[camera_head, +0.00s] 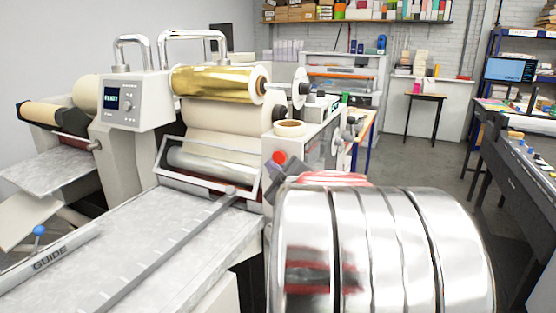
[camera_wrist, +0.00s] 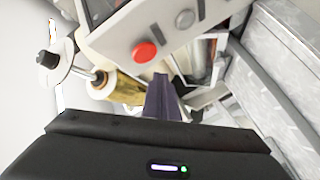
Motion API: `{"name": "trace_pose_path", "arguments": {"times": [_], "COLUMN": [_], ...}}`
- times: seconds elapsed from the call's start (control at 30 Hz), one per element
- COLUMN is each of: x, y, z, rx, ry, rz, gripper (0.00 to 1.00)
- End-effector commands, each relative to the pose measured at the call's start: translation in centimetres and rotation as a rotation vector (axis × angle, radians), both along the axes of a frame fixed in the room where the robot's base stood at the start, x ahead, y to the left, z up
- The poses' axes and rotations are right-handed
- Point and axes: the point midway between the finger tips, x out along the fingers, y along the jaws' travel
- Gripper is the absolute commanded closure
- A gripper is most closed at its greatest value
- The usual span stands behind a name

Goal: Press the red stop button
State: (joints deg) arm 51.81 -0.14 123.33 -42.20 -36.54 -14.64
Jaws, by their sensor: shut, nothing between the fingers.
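The red stop button (camera_head: 279,157) is on the pale side panel of the laminating machine, below the tape roll. It also shows as a round red cap in the wrist view (camera_wrist: 144,51), next to a grey button (camera_wrist: 185,18). My gripper (camera_wrist: 161,78) is shut and empty, its dark fingertips just below and to the right of the red button in the wrist view. In the head view my gripper (camera_head: 273,167) is close beneath the button, partly hidden by my shiny arm. I cannot tell whether the fingertips touch the panel.
A gold foil roll (camera_head: 215,84) sits above the machine's rollers. A tape roll (camera_head: 289,128) lies on top of the side housing. The metal feed table (camera_head: 150,250) with a guide bar spreads out at the left. Open floor (camera_head: 425,160) lies beyond, at the right.

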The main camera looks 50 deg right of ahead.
Motion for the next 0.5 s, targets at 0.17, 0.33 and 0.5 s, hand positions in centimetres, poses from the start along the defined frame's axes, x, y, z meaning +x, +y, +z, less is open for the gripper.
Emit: {"name": "trace_pose_path", "arguments": {"times": [0.17, 0.33, 0.5], "x": [-0.3, -0.7, -0.8], "y": [1.3, 2.4, 2.7], "z": [0.0, 0.0, -0.1], "rx": [-0.001, 0.0, 0.0], "ry": [0.001, 0.0, 0.002], "rz": [0.001, 0.0, 0.0], "gripper": [1.0, 1.0, 1.0]}}
